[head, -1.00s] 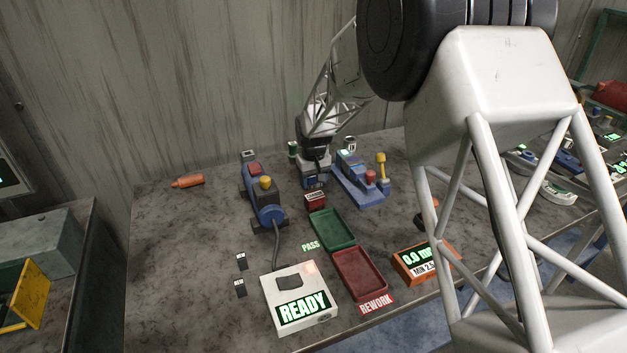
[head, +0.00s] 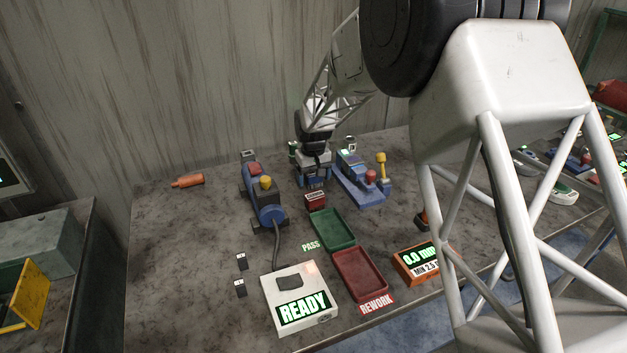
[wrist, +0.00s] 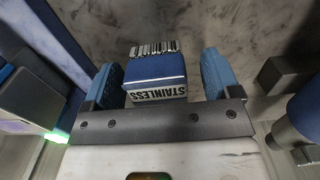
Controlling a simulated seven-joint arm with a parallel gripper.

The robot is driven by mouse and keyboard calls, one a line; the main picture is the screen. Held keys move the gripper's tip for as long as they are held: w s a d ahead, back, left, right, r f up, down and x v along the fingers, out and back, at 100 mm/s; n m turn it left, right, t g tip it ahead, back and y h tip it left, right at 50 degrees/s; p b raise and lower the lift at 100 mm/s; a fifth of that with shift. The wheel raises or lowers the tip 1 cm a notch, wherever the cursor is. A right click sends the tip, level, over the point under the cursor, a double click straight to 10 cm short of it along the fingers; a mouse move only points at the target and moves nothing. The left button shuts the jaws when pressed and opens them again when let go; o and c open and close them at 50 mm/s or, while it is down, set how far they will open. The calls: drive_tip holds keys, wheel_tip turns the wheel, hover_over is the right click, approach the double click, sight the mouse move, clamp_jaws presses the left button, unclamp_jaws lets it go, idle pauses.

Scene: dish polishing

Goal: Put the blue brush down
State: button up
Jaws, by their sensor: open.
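The blue brush (wrist: 157,70), a block labelled STAINLESS with metal bristles along its far edge, sits between the fingers of my gripper (wrist: 161,76) in the wrist view. The blue fingers are open. A clear gap shows between the brush and the right finger, and a narrower one at the left finger. In the head view my gripper (head: 313,178) is low at the back of the bench, left of a blue fixture. The brush cannot be made out clearly there.
The blue fixture (head: 361,187) with red and yellow knobs stands close right of my gripper. A blue polishing machine (head: 264,204) stands to the left. Green (head: 331,230) and red (head: 359,273) trays lie in front. The bench's left part is mostly clear.

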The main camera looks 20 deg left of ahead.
sight(314, 172)
drive_tip(key=r, duration=1)
drive_tip(key=shift+w+r, duration=0.2)
drive_tip(key=shift+r, duration=0.1)
idle(0.4)
drive_tip(key=s+d+r+m+t, duration=0.1)
drive_tip(key=s+d+r, duration=0.4)
drive_tip(key=d, duration=0.6)
drive_tip(key=s+d+r+m, duration=0.2)
drive_tip(key=s+d+r, duration=0.25)
drive_tip(key=d, duration=0.65)
drive_tip(key=s+d+r+m+t, duration=0.1)
drive_tip(key=s+d+r, duration=0.4)
drive_tip(key=d, duration=0.6)
drive_tip(key=s+d+f+m, duration=0.1)
drive_tip(key=s+d, duration=0.5)
drive_tip(key=s, duration=0.3)
drive_tip(key=s+d+f+m, duration=0.1)
drive_tip(key=s+d+m, duration=0.1)
drive_tip(key=s+d, duration=0.4)
drive_tip(key=s+d+f+m, duration=0.1)
drive_tip(key=s+d, duration=0.5)
drive_tip(key=s, duration=0.6)
drive_tip(key=shift+d+f+m+t, duration=0.15)
drive_tip(key=shift+m+t, duration=0.25)
drive_tip(key=shift+m, duration=0.2)
